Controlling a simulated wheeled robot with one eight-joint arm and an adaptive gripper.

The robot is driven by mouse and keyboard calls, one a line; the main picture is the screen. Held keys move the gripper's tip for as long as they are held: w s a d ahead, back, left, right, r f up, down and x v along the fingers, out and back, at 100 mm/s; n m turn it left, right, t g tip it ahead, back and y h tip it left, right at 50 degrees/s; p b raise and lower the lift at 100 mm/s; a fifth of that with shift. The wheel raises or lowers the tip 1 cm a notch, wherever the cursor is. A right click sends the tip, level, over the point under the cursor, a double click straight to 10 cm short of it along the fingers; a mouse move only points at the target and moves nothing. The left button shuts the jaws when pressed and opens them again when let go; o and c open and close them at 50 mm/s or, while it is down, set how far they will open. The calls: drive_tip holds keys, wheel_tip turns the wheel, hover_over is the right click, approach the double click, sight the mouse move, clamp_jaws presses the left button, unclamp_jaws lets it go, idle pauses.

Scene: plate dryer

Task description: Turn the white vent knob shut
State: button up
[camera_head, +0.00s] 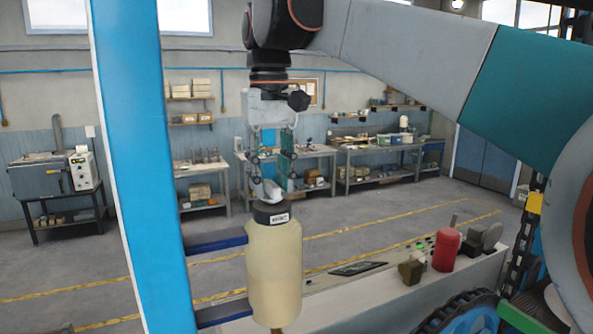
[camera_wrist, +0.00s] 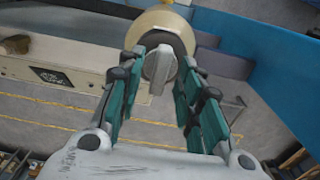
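The white vent knob (camera_head: 271,190) is a pale bar-shaped handle on the dark cap (camera_head: 270,212) of an upright cream cylinder (camera_head: 273,270). My gripper (camera_head: 273,185) points down over the cap with its teal fingers spread. In the wrist view the knob (camera_wrist: 158,68) lies between the two fingers of my gripper (camera_wrist: 163,58), its bar running roughly along the fingers' length in the picture. Gaps show on both sides of the knob, so the fingers look clear of it. The cap is partly hidden behind the knob in the wrist view.
A blue post (camera_head: 150,180) stands left of the cylinder, with dark blue brackets (camera_head: 218,243) reaching to it. A light bench or panel (camera_head: 440,285) at the lower right holds a red object (camera_head: 446,250) and several small items. Workbenches stand far behind.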

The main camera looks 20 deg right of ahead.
drive_tip(key=shift+s+f, duration=0.2)
clamp_jaws()
